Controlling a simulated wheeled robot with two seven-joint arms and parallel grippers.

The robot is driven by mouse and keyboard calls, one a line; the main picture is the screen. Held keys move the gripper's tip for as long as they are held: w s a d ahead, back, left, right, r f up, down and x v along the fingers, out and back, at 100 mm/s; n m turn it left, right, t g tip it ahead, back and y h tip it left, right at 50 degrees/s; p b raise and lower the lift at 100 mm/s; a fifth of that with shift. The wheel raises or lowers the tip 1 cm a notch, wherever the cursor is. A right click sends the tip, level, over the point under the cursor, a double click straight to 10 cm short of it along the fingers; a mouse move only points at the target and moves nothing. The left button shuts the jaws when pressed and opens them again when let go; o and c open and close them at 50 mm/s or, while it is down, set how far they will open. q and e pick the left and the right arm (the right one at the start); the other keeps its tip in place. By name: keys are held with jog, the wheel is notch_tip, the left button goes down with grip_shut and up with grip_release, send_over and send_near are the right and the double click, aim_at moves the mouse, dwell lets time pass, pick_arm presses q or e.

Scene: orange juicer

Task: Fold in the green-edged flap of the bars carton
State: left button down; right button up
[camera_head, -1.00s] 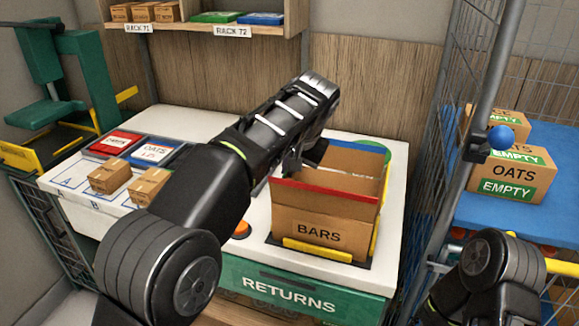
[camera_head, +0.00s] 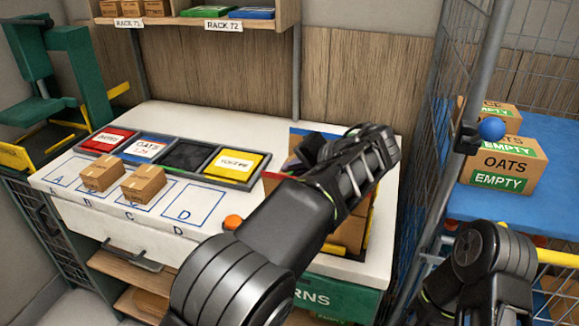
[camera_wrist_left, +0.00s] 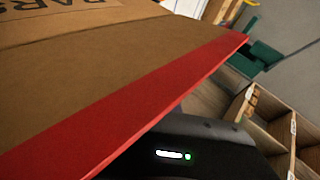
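The bars carton (camera_head: 352,232) stands on the white counter, mostly hidden behind my left arm. A brown flap part (camera_head: 272,184) shows left of the arm, with a thin red line near it. I cannot clearly make out the green-edged flap. My left gripper (camera_head: 312,150) is over the carton's far part; its fingertips are hidden or too dark to tell apart. In the left wrist view a red-edged brown flap (camera_wrist_left: 120,98) fills much of the picture, with part of the BARS print above it. My right gripper is out of view.
Red, blue, black and yellow trays (camera_head: 185,154) line the counter's back. Two small boxes (camera_head: 144,184) sit on the marked squares. An orange button (camera_head: 233,222) is left of my arm. A wire cage with OATS boxes (camera_head: 502,165) stands at right.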

pick_arm(q)
jog(key=shift+f, duration=0.1)
dwell(0.5)
jog(key=c, duration=1.6)
grip_release()
jog(key=shift+c, duration=0.2)
notch_tip(320, 180, up, 4)
jog(key=shift+d+r, duration=0.1)
jog(key=shift+r, duration=0.15)
notch_tip(320, 180, up, 6)
jog(key=p, duration=0.3)
jog(key=shift+f, duration=0.2)
